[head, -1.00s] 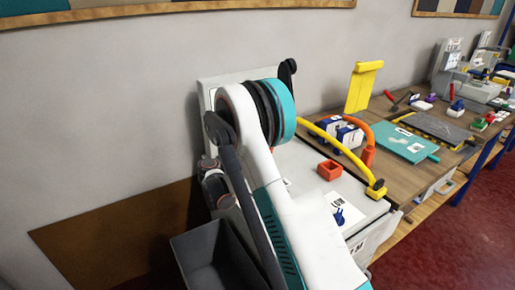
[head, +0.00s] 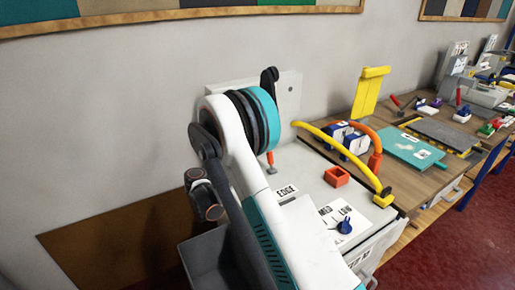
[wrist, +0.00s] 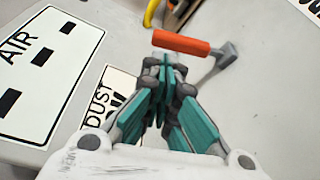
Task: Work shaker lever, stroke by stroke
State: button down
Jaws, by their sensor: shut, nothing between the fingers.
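A lever with an orange handle (wrist: 182,42) and a grey arm and foot stands on the pale grey cabinet top in the wrist view. Its orange handle also shows in the head view (head: 270,159), just right of my arm. My gripper (wrist: 165,72) has its teal-padded fingers together and empty. In the wrist picture its tips lie just below the orange handle; I cannot tell whether they touch it. My arm hides the gripper in the head view. A "DUST" label (wrist: 112,84) is partly covered by the gripper.
An "AIR" panel (wrist: 45,65) lies left in the wrist view. In the head view, an orange square holder (head: 336,177), a blue knob (head: 345,226) and a yellow curved bar (head: 340,150) are on or over the cabinet top. A grey bin (head: 200,255) stands below my arm.

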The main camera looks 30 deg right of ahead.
jog(key=shift+f+v, duration=0.15)
jog(key=shift+v, duration=0.6)
jog(key=shift+f+v, duration=0.15)
jog(key=shift+v, duration=0.6)
jog(key=s+a+r+m+y, duration=0.3)
jog(key=s+r+y, duration=0.5)
jog(key=s+r, duration=0.5)
jog(key=s+a+m+y, duration=0.1)
jog(key=s+a+y, duration=0.1)
jog(key=s, duration=0.6)
jog(key=s+a+m+y, duration=0.2)
jog(key=s+a+y, duration=0.1)
jog(key=s+a, duration=0.2)
jog(key=s+a+m+t+y, duration=0.1)
jog(key=s+a, duration=0.3)
jog(key=s, duration=0.6)
jog(key=shift+s+a+f+y, duration=0.25)
jog(key=shift+s+y, duration=0.1)
jog(key=shift+y, duration=0.45)
jog(key=shift+w+r, duration=0.1)
